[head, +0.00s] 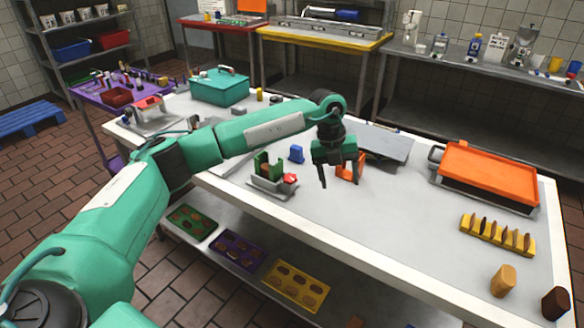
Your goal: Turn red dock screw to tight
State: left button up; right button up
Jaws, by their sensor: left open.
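The red dock screw (290,179) is a small red knob on the right side of a grey dock (268,187) near the table's front edge. A green piece (263,166) stands upright in the dock. My left gripper (339,183) is open and points down, to the right of the screw and apart from it. Its fingers partly hide an orange piece (346,171) behind them. How far the screw is turned is too small to tell. My right gripper is out of view.
A blue block (296,153) stands behind the dock. A grey plate (384,144) lies behind the gripper. An orange tray (488,173) and a yellow rack (497,236) are at the right. A teal box (220,88) stands at back left. The front middle table is clear.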

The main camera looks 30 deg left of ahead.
pick_arm(q)
jog(key=w+a+r+n+y+p, duration=0.1)
jog(key=w+a+r+n+p, duration=0.15)
jog(key=a+n, duration=0.5)
notch_tip(320, 180, up, 2)
jog(key=n+y+p, duration=0.2)
jog(key=n, duration=0.9)
send_over(292, 177)
notch_tip(292, 177, down, 12)
jog(key=p, duration=0.2)
jog(key=shift+f+p, duration=0.25)
jog(key=shift+p, duration=0.1)
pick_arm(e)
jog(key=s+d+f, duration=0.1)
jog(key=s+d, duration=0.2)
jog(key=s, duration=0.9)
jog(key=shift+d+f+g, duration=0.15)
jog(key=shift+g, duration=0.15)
pick_arm(q)
jog(key=shift+m, duration=0.25)
jog(key=c, duration=1)
